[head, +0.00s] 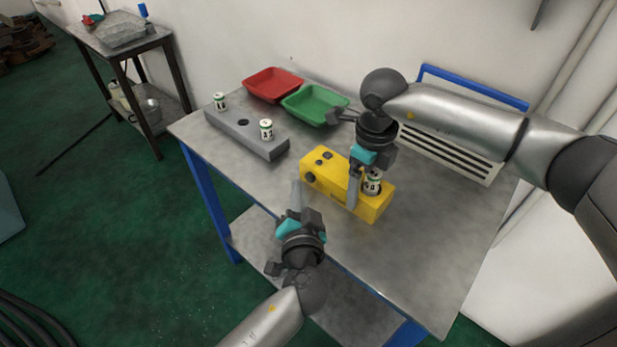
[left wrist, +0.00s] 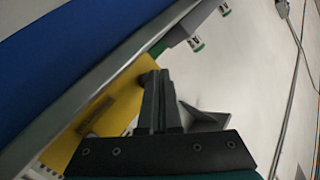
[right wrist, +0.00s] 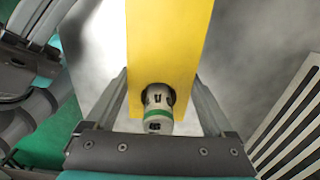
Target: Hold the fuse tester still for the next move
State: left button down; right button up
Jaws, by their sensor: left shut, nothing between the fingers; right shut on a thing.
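The yellow fuse tester (head: 330,188) stands on the metal table, with a dark knob (head: 309,177) on its front left and small buttons on top. A white-and-green fuse (head: 373,182) stands in the hole at its right end; it also shows in the right wrist view (right wrist: 158,108). My right gripper (right wrist: 163,95) is shut across the tester's body around that end, one finger on each side; its far finger is hidden in the head view. My left gripper (head: 297,184) is shut and empty, its tips close to the tester's knob end; contact cannot be told.
A grey block (head: 245,135) with two fuses and an empty dark hole stands at the table's left. Behind it are a red tray (head: 273,84) and a green tray (head: 314,103). A slotted panel with a blue frame is at the back right. The front right table is clear.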

pick_arm(q)
jog(key=shift+w, duration=0.1)
dwell(0.4)
jog(key=shift+w+d, duration=0.25)
jog(key=shift+d, duration=0.05)
jog(key=shift+w+d+r, duration=0.1)
jog(key=shift+w+d, duration=0.3)
jog(key=shift+d, duration=0.05)
pick_arm(e)
jog(key=shift+a, duration=0.1)
dwell(1.0)
pick_arm(q)
jog(key=shift+s, duration=0.1)
jog(key=shift+s+a, duration=0.65)
jog(key=shift+a, duration=0.1)
jog(key=shift+s+a, duration=1.75)
jog(key=shift+a, duration=0.05)
dwell(0.6)
